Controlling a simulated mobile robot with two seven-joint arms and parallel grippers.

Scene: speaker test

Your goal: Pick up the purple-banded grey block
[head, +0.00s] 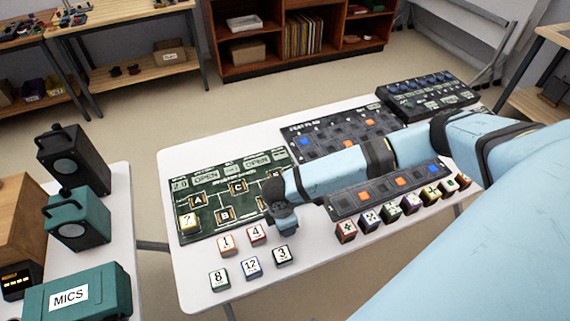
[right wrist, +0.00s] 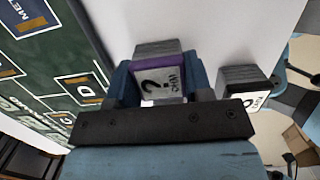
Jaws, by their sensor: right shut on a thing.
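In the right wrist view, the purple-banded grey block (right wrist: 162,78) sits between the blue fingers of my right gripper (right wrist: 160,84), which is shut on it. Its pale face carries a black question mark and some small lettering, and the purple band runs along one edge. In the head view my right gripper (head: 283,219) points down over the front part of the white table, by the green board's lower right corner. The block is hidden there by the gripper. I cannot tell whether it touches the table. My left gripper is not in view.
Numbered blocks, including one marked 3 (head: 282,254), stand close in front of the gripper on the white table (head: 190,290). Several coloured cubes (head: 388,213) line the right.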

